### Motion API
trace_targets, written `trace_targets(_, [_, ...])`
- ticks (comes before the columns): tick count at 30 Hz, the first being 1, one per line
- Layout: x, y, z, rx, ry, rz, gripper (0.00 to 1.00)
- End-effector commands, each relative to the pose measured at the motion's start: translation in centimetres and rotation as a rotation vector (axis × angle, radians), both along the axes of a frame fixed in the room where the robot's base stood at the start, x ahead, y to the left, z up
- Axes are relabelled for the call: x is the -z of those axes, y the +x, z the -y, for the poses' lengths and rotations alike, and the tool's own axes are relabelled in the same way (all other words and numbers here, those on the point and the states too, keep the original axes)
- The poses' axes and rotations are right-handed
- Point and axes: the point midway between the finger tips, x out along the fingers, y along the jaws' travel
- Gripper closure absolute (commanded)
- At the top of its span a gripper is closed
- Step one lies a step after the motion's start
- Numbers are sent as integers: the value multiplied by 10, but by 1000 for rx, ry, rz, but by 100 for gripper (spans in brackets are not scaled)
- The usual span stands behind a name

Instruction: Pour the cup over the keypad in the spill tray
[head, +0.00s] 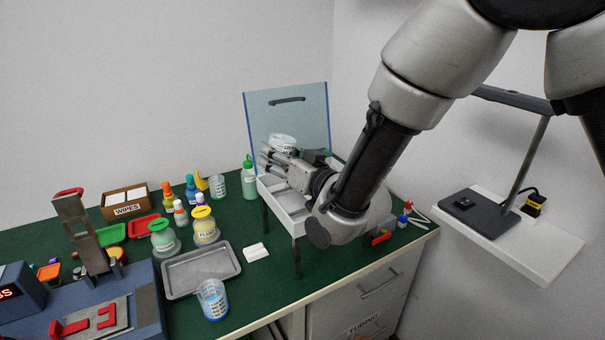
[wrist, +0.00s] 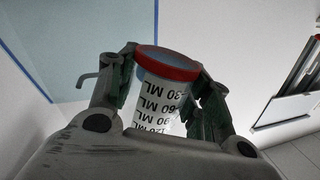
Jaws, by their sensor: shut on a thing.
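My gripper (head: 272,154) is shut on a clear measuring cup (head: 284,142), above a white raised tray (head: 281,210) in front of a bluish clear shield (head: 287,108). In the wrist view the cup (wrist: 158,95) sits between both fingers (wrist: 160,92). A red band rings its far end, and its ML marks appear upside down. I cannot tell its tilt for sure or see what is in it. I cannot make out a keypad in the white tray; my gripper and arm cover part of it.
A press-like fixture (head: 83,240) is at left.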

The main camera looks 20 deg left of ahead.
Motion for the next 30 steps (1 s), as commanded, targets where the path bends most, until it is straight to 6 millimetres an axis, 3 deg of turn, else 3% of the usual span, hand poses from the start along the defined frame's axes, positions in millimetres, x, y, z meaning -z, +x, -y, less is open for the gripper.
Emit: trace_targets(30, [0,11,10,-10,58,-64,67])
